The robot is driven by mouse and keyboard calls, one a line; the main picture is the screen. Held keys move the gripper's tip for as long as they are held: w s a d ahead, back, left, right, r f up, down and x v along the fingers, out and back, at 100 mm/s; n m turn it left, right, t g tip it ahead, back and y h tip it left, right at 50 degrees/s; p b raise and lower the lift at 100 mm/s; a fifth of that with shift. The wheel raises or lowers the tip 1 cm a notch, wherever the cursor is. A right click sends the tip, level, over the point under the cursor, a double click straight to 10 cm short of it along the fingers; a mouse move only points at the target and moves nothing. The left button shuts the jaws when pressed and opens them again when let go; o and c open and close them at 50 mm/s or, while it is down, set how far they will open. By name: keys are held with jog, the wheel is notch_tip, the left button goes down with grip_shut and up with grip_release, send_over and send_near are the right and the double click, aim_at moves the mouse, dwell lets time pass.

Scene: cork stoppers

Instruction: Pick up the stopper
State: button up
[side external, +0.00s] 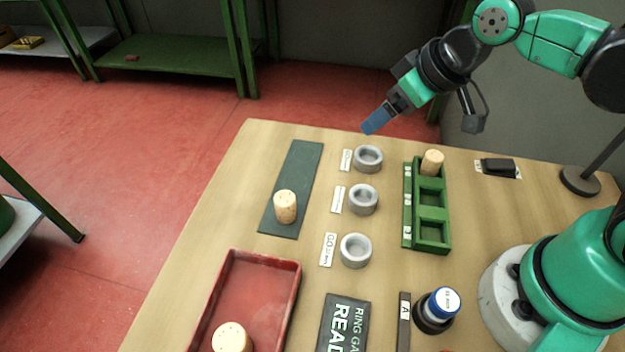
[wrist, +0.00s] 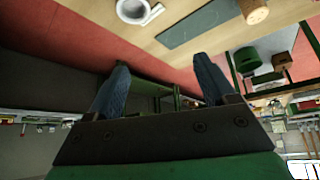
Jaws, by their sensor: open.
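Three cork stoppers are in the side view. One stopper (side external: 285,206) stands upright on the dark green mat (side external: 304,168), near its front end. Another stopper (side external: 231,338) is in the red tray (side external: 291,284), cut by the lower picture edge. The third stopper (side external: 432,162) stands in the far compartment of the green rack (side external: 433,242). My gripper (side external: 375,121) is open and empty, raised above the table's far edge, apart from all of them. In the wrist view its blue fingers (wrist: 162,65) are spread, with a stopper (wrist: 255,12) at the top right by the mat (wrist: 196,25).
Three grey rings, far (side external: 368,158), middle (side external: 363,199) and near (side external: 355,250), stand between mat and rack, with white labels beside them. A blue-capped bottle (side external: 441,303), a black sign (side external: 343,325) and a dark block (side external: 498,166) are also on the table.

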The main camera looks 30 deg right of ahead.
aim_at(289, 197)
jog(key=a+f+n+g, duration=0.1)
jog(key=a+f+n, duration=0.1)
jog(key=a, duration=0.2)
jog(key=a+f+n+g+y, duration=0.1)
jog(key=a+f+n, duration=0.1)
jog(key=a, duration=0.3)
jog(key=w+a+f+n+g+y, duration=0.1)
jog(key=a+f+n, duration=0.2)
jog(key=a+n, duration=0.1)
jog(key=shift+a, duration=0.2)
jog(key=shift+y, duration=0.3)
jog(key=shift+x, duration=2.8)
grip_shut()
